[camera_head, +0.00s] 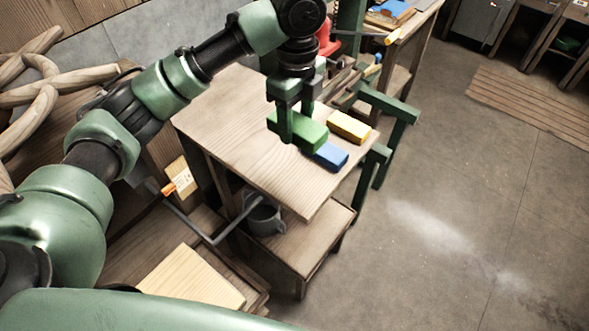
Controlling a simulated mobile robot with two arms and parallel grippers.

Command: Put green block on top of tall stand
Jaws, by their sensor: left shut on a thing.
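My left gripper (294,122) reaches down over the wooden table (240,135) and is shut on the green block (313,136). One finger covers part of the block's near side. The block is at table height or a little above; I cannot tell if it touches the top. It partly hides a blue block (331,156) just in front and to its right. I cannot tell for sure which thing is the tall stand. My right gripper is not in view.
A yellow block (349,125) lies right of the green one. Dark green trestle-like frames (388,108) stand beyond the table's right edge. A grey bucket (264,217) sits on the lower shelf. The table's left and front parts are bare; the floor at right is open.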

